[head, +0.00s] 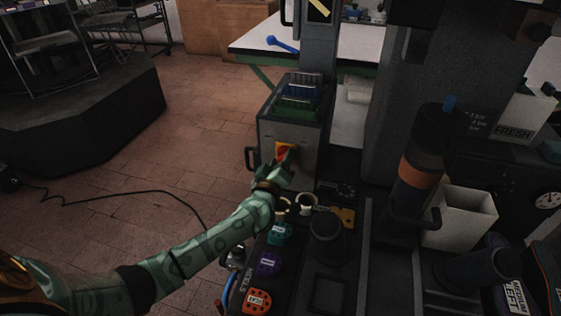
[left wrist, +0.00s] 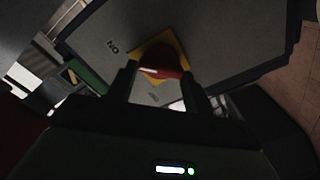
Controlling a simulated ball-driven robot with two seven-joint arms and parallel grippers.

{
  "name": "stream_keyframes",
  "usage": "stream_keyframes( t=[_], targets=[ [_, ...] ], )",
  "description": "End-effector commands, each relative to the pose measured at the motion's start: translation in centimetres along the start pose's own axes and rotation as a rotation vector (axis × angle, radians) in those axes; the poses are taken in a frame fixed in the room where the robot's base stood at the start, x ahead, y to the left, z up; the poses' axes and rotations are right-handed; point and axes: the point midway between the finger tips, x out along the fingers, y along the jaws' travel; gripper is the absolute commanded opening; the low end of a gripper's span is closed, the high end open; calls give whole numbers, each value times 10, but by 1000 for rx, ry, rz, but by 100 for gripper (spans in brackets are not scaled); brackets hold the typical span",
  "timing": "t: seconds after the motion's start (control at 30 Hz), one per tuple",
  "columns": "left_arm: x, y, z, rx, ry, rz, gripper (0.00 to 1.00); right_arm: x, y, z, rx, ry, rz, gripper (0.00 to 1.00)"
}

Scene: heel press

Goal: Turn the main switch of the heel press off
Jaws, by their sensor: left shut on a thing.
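The main switch (head: 285,150) is a red rotary handle on a yellow plate, on the front of the grey box at the picture's centre. In the left wrist view the red handle (left wrist: 165,73) lies roughly crosswise between my fingers, with a white mark at its left part. An "ON" label (left wrist: 112,46) is upper left of the yellow plate; a fainter mark below it is unreadable. My left gripper (head: 282,167) is shut on the handle, with one finger on each side in the left wrist view (left wrist: 160,80). My right gripper is not in view.
The grey switch box (head: 308,155) has a dark side handle and green and blue parts in its open top. Several coloured round pieces (head: 268,264) and a black cylinder (head: 328,238) are below and right of my arm. The tiled floor (head: 150,160) to the left is mostly clear.

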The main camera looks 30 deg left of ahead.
Motion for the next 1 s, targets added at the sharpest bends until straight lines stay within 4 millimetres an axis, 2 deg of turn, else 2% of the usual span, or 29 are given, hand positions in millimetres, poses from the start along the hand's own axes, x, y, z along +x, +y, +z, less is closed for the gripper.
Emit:
stream_keyframes(
  t=[0.37, 1.0],
  targets=[
    [-1, -1, 0, -220, -2, -2, 28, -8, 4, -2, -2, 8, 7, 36],
    [-1, -5, 4, -825, -2, -4, 28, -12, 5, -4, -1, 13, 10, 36]
  ],
)
